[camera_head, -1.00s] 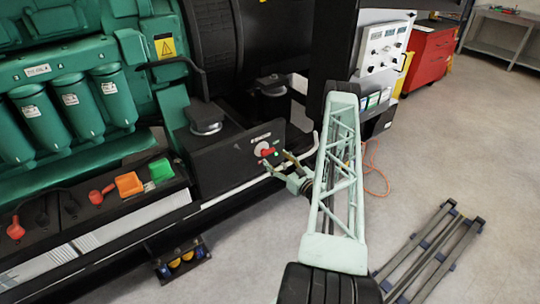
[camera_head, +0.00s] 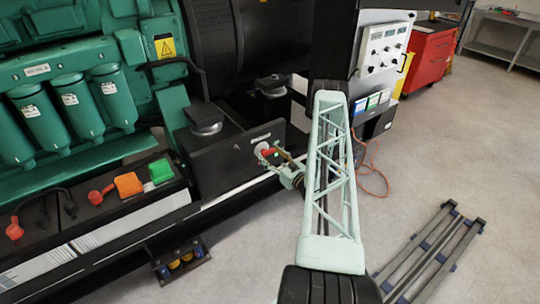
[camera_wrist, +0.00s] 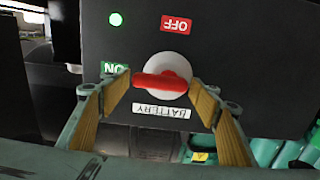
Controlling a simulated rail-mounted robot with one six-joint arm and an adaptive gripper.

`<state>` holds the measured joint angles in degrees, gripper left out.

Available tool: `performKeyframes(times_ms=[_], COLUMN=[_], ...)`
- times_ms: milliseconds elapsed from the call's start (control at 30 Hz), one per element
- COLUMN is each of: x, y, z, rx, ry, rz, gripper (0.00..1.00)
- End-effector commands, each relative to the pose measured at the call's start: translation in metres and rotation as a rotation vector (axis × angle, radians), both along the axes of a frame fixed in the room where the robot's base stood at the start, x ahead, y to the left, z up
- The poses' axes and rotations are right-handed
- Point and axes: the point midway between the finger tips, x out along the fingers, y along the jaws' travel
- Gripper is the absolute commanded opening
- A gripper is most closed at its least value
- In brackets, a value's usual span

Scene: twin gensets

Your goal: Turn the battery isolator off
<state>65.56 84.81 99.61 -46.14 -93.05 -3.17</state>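The battery isolator is a red handle (camera_wrist: 160,81) on a round white disc (camera_wrist: 168,65), set in a black panel (camera_wrist: 230,50). In the wrist view the handle lies horizontal, one end towards the green ON label (camera_wrist: 112,67). The red OFF label (camera_wrist: 176,25) is above the disc, and a BATTERY label (camera_wrist: 162,110) is below it, upside down. My gripper (camera_wrist: 161,80) is open, one finger near each end of the handle. I cannot tell whether either finger touches it. In the head view the isolator (camera_head: 264,150) is partly behind my gripper (camera_head: 277,157).
A green indicator (camera_wrist: 116,19) is lit on the panel. The green engine (camera_head: 75,95) fills the left, with a battery with orange and green caps (camera_head: 140,200) below. A white control box (camera_head: 383,45) and red cabinet (camera_head: 433,50) stand right. Grey floor lies open (camera_head: 440,150).

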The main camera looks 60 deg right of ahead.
Motion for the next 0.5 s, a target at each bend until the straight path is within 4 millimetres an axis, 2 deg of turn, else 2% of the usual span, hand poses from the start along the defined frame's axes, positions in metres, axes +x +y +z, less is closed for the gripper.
performKeyframes(times_ms=[33, 167, 500], x=[-0.0001, -0.0001, -0.0002], y=[0.0000, 0.0001, 0.0002], z=[0.0001, 0.0000, -0.0006], rx=[0.000, 0.000, 0.018], ry=[0.000, 0.000, -0.006], rz=[0.000, 0.000, 0.000], gripper=[0.52, 0.40, 0.39])
